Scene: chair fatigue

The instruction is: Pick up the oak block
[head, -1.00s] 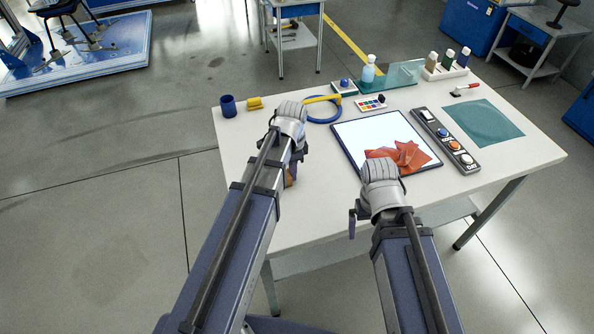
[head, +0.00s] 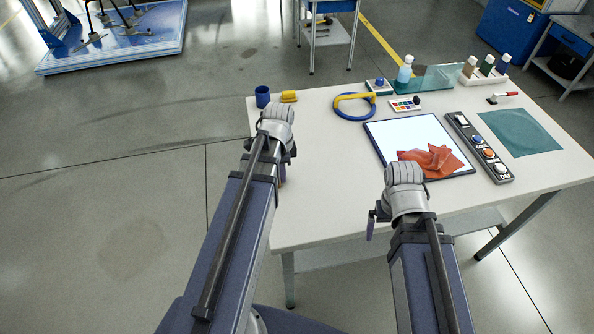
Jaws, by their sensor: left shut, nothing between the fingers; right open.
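I cannot make out a whole oak block. A small brown patch (head: 282,174) shows at the right side of my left arm, low over the table. It may be part of the block, mostly hidden by the arm, but I cannot tell. My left gripper (head: 283,150) is over the table's left part, shut and empty, its fingers largely hidden by the wrist. My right gripper (head: 376,217) is open at the table's front edge, below the white tablet-like panel, with one dark finger showing.
On the white table (head: 325,195) are a blue cup (head: 262,96), yellow block (head: 289,96), blue ring (head: 349,114), white panel (head: 392,134) with orange cloth (head: 432,160), button strip (head: 480,148), teal mat (head: 519,132) and bottles (head: 486,66). The table's middle left is clear.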

